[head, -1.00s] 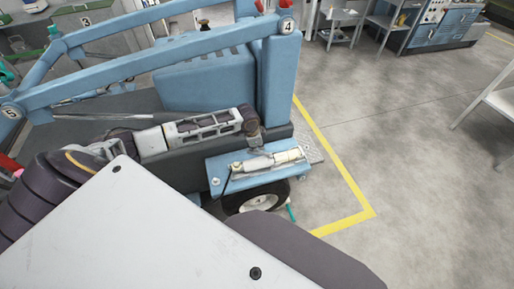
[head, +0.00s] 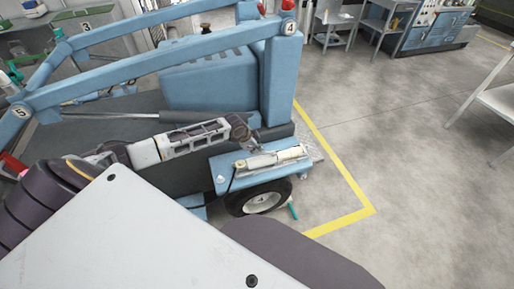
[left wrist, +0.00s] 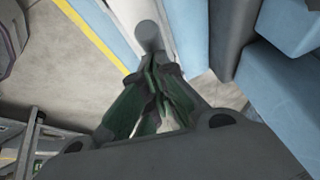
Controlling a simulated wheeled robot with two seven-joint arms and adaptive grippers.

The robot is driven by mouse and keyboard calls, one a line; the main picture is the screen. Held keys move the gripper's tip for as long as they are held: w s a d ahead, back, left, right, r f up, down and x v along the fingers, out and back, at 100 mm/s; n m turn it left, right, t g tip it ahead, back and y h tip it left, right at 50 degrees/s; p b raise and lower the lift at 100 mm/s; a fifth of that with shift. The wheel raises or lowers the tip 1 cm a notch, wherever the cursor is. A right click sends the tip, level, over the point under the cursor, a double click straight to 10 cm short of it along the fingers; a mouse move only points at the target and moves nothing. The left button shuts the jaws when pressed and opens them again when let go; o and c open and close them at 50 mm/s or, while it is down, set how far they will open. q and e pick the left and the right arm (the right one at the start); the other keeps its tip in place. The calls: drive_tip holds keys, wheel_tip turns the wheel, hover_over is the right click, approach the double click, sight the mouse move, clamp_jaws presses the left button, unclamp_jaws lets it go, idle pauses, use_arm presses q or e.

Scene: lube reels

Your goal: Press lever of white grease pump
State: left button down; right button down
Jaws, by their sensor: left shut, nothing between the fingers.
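The white grease pump (head: 287,155) is a pale cylinder lying along the blue panel (head: 222,179) at the side of the blue machine, above a black wheel. My left gripper (head: 257,157) is over the left part of the pump, small and hard to make out in the head view. In the left wrist view my left gripper (left wrist: 151,66) has its green and black fingers closed together with nothing between them. Their tips are close to a round grey end (left wrist: 149,36) beside a white part; I cannot tell whether they touch. The right gripper is not in view.
The blue machine (head: 205,75) with its raised beams stands behind my left arm. A wheel (head: 262,198) sits below the panel. A yellow floor line (head: 345,180) runs to the right, with open grey floor beyond. Workbenches (head: 435,35) stand at the back.

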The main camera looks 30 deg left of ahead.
sight(252, 154)
use_arm(q)
drive_tip(key=shift+s+a+f, duration=0.2)
drive_tip(key=shift+f, duration=0.1)
drive_tip(key=shift+s+a+f+t+h, duration=0.15)
drive_tip(key=shift+f+t+h, duration=0.15)
drive_tip(key=shift+f+t, duration=0.1)
drive_tip(key=shift+s+a+f+p, duration=0.15)
drive_tip(key=shift+f+p, duration=0.05)
drive_tip(key=shift+f, duration=0.15)
drive_tip(key=shift+s+a+f+p, duration=0.1)
drive_tip(key=shift+s+f+p, duration=0.1)
drive_tip(key=shift+f, duration=0.1)
drive_tip(key=shift+s+a+f, duration=0.15)
drive_tip(key=shift+a+f, duration=0.05)
drive_tip(key=shift+f, duration=0.4)
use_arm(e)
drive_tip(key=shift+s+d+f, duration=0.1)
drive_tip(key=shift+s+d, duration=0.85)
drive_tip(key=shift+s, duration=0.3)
use_arm(q)
drive_tip(key=shift+s, duration=0.1)
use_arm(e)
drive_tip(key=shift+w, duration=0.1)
use_arm(q)
drive_tip(key=shift+p, duration=0.35)
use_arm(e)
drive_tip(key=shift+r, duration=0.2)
